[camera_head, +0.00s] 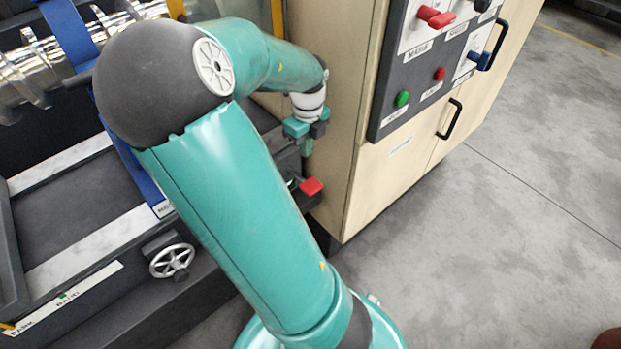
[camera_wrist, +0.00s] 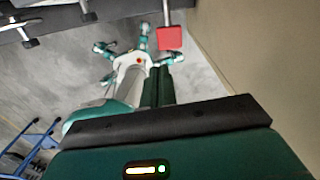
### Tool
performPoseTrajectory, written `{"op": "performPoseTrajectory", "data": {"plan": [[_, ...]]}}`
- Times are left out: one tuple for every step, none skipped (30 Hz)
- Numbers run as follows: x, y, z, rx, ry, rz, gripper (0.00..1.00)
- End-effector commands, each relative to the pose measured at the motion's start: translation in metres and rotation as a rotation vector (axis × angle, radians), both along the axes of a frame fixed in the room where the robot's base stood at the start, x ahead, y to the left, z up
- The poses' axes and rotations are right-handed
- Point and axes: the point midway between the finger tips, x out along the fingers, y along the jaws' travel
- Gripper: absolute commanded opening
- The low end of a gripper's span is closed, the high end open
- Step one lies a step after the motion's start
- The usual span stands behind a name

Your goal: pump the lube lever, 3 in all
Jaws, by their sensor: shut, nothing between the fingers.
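A lever with a square red end (camera_head: 311,186) sticks out from the side of the dark machine, close to the wooden cabinet. I take it for the lube lever; no label on it can be read. In the wrist view the red end (camera_wrist: 171,38) shows at the top on a thin metal stem. My gripper (camera_head: 306,149) is above the lever in the head view, pointing down, apart from it. In the wrist view its two green fingers (camera_wrist: 157,72) are together and empty, with the red end beyond their tips. Part of the lever's arm is hidden in the head view.
The wooden cabinet (camera_head: 352,185) stands right beside my gripper, with a control panel (camera_head: 381,118) of levers and buttons. A grey handwheel (camera_head: 172,261) is on the machine's front. My arm covers much of the machine. Open floor (camera_head: 480,240) lies to the right.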

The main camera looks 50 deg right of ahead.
Motion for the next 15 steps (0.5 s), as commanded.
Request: {"op": "performPoseTrajectory", "data": {"plan": [[-0.0018, -0.0053, 0.0009, -0.014, 0.009, -0.039, 0.00], [-0.0027, -0.0078, 0.0018, -0.019, 0.010, -0.060, 0.00], [-0.0034, -0.0100, 0.0025, -0.025, 0.013, -0.079, 0.00], [-0.0037, -0.0111, 0.0028, -0.028, 0.013, -0.088, 0.00], [-0.0039, -0.0117, 0.0030, -0.029, 0.013, -0.094, 0.00], [-0.0041, -0.0122, 0.0033, -0.030, 0.014, -0.099, 0.00], [-0.0042, -0.0122, 0.0033, -0.030, 0.014, -0.100, 0.00], [-0.0042, -0.0121, 0.0033, -0.030, 0.014, -0.099, 0.00], [-0.0041, -0.0120, 0.0032, -0.029, 0.014, -0.098, 0.00], [-0.0041, -0.0119, 0.0032, -0.029, 0.014, -0.098, 0.00], [-0.0041, -0.0119, 0.0032, -0.029, 0.014, -0.097, 0.00], [-0.0042, -0.0118, 0.0031, -0.029, 0.014, -0.097, 0.00], [-0.0042, -0.0118, 0.0030, -0.029, 0.013, -0.096, 0.00], [-0.0042, -0.0117, 0.0027, -0.028, 0.013, -0.096, 0.00], [-0.0043, -0.0116, 0.0017, -0.028, 0.013, -0.096, 0.00]]}}
